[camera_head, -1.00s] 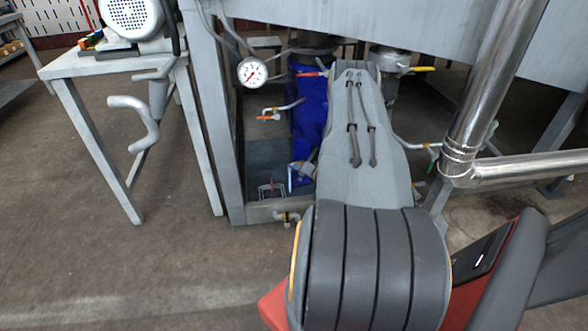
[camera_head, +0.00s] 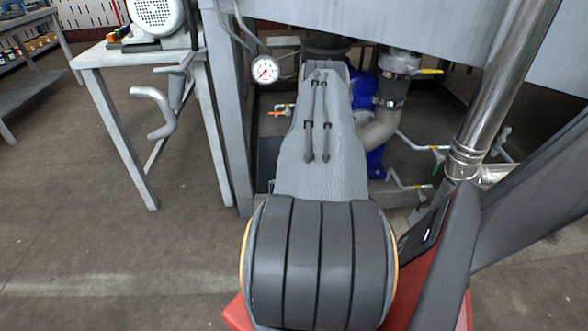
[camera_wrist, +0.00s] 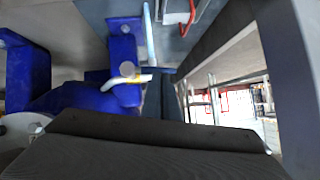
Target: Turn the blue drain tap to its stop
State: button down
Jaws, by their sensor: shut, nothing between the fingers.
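In the wrist view a slim pale-blue handle (camera_wrist: 149,35), which looks like the blue drain tap's lever, stands upright in the picture beside a blue casing (camera_wrist: 123,48). My gripper (camera_wrist: 165,72) shows as dark, narrow fingers at the middle of the wrist view, shut and empty. Its tips are close to the lower end of the pale-blue handle; I cannot tell whether they touch. In the head view my arm hides the gripper and the blue tap.
A white lever with a yellow band (camera_wrist: 133,80) and a red handle (camera_wrist: 190,18) are near the gripper. In the head view are a gauge (camera_head: 265,69), an orange-handled tap (camera_head: 277,113), a yellow-handled tap (camera_head: 430,71) and a curved pipe (camera_head: 380,128). Open floor lies at left.

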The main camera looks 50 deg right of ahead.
jog(key=shift+w+a+f, duration=0.25)
jog(key=shift+w, duration=0.1)
dwell(0.5)
jog(key=s+a+r+p, duration=0.5)
jog(key=s+a+r, duration=0.1)
jog(key=r, duration=0.3)
jog(key=shift+a+r, duration=0.25)
jog(key=shift+a, duration=0.25)
